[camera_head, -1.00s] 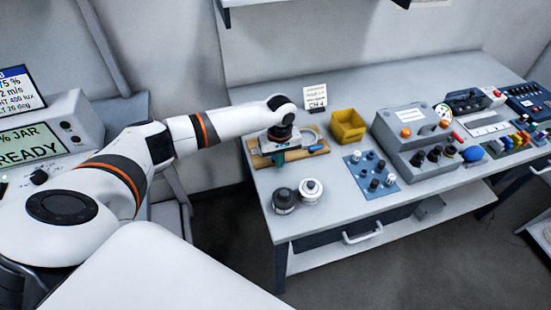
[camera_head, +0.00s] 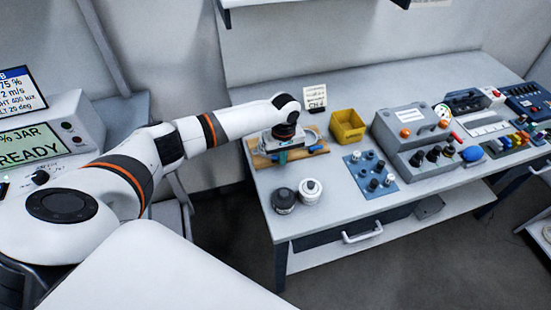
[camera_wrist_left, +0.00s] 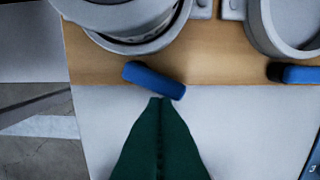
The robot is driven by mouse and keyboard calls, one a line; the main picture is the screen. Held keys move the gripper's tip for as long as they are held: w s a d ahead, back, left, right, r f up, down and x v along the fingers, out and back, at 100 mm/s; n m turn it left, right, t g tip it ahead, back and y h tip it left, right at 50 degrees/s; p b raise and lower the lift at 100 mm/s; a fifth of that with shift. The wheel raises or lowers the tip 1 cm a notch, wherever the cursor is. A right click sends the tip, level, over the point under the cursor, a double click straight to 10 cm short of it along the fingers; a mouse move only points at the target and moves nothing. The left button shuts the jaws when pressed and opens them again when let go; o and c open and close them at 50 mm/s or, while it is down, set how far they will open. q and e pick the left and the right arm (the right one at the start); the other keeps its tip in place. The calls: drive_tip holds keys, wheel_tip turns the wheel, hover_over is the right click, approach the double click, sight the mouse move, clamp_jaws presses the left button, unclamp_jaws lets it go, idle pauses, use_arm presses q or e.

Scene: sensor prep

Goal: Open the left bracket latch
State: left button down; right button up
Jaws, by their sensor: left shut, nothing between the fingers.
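My left gripper (camera_head: 283,158) is over the wooden board (camera_head: 262,161) at the left end of the bench. In the left wrist view its green fingers (camera_wrist_left: 160,101) are shut and empty. Their tips are just below a blue latch handle (camera_wrist_left: 153,80), touching or nearly so; I cannot tell which. This handle sits at the board's front edge, by the left round metal bracket (camera_wrist_left: 135,40), and slants down to the right. A second blue handle (camera_wrist_left: 297,74) lies by the right bracket (camera_wrist_left: 290,30). The arm hides most of the left bracket in the head view. My right gripper is not in view.
Two round jars, one dark (camera_head: 283,200) and one white (camera_head: 310,191), stand in front of the board. A yellow bin (camera_head: 347,127), a blue knob panel (camera_head: 371,175) and a grey control box (camera_head: 412,140) stand to the right.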

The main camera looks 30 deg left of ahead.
use_arm(q)
drive_tip(key=shift+w, duration=0.6)
drive_tip(key=shift+r, duration=0.1)
drive_tip(key=r+p, duration=0.4)
drive_tip(key=p, duration=0.1)
drive_tip(key=r+p, duration=0.2)
drive_tip(key=p, duration=0.1)
drive_tip(key=shift+s+d, duration=0.2)
drive_tip(key=shift+s, duration=0.05)
idle(0.7)
drive_tip(key=shift+f, duration=0.15)
idle(0.3)
